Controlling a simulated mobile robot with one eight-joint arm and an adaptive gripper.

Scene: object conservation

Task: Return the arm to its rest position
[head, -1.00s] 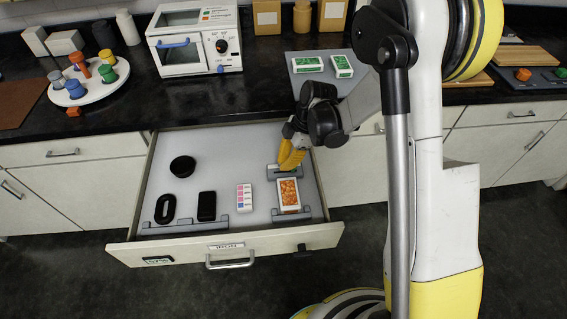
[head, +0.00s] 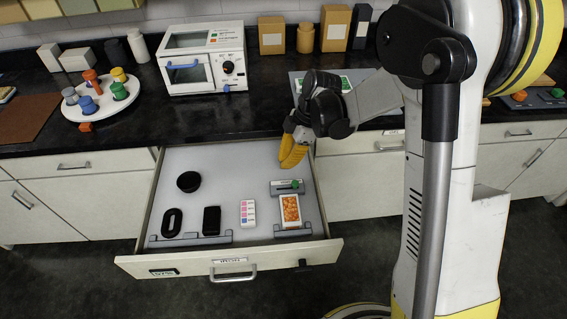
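My gripper (head: 290,160), with yellow fingertips, hangs over the back right part of the open drawer (head: 229,158). The fingertips look close together, but whether they are shut cannot be told at this angle. I see nothing held in them.
The drawer also holds an orange-filled box (head: 290,209), a pink-and-blue labelled white block (head: 248,212) and black items (head: 188,181). On the counter stand a white toaster oven (head: 203,62) and a round tray (head: 72,111) with coloured pegs. Floor at the left front is clear.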

